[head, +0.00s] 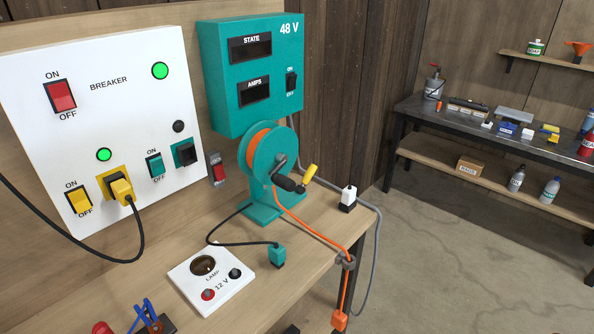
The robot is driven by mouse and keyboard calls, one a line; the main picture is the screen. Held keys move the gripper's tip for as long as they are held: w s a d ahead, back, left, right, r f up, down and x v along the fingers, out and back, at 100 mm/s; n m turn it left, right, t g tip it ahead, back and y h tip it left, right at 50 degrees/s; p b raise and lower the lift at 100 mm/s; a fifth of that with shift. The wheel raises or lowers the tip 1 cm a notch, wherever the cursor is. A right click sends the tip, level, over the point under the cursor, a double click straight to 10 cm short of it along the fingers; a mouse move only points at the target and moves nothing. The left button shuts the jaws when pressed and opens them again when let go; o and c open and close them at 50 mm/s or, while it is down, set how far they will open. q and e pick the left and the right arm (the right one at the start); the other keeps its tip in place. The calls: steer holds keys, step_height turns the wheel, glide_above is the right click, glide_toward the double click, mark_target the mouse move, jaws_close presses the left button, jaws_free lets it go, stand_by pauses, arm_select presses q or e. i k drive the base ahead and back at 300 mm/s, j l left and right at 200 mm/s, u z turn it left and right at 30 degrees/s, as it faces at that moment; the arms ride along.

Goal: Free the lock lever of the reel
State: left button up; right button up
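The teal reel (285,150) stands on the wooden bench below the 48 V box, with orange cord wound on it. A black crank handle (288,184) sticks out from its front face. A short lever with a yellow grip (310,174), likely the lock lever, slants up to the right beside the crank. Whether it is engaged cannot be told. Neither of my grippers is in view.
The breaker panel (110,120) and 48 V box (250,70) stand behind the bench. A teal plug (277,255), a white lamp tester (212,278) and a black-and-white object (348,198) lie near the reel. Orange cord (318,235) runs to the bench edge.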

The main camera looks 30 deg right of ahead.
mark_target(313, 168)
steer(key=i+l+z, duration=0.1)
steer(key=l+z, duration=0.3)
steer(key=i+l+z, duration=0.1)
steer(key=l+z, duration=0.3)
steer(key=i+l+z, duration=0.2)
steer(key=l+z, duration=0.25)
steer(key=i+l+z, duration=0.15)
steer(key=z, duration=0.25)
steer(key=i+l+z, duration=0.2)
steer(key=i+z, duration=0.2)
steer(key=i+l+z, duration=0.1)
steer(key=i, duration=0.25)
steer(key=i+l, duration=0.1)
steer(key=i, duration=0.25)
steer(key=i+u, duration=0.3)
steer(key=u, duration=0.15)
steer(key=i+u, duration=0.3)
steer(key=u, duration=0.2)
steer(key=i+l+u, duration=0.25)
steer(key=u, duration=0.2)
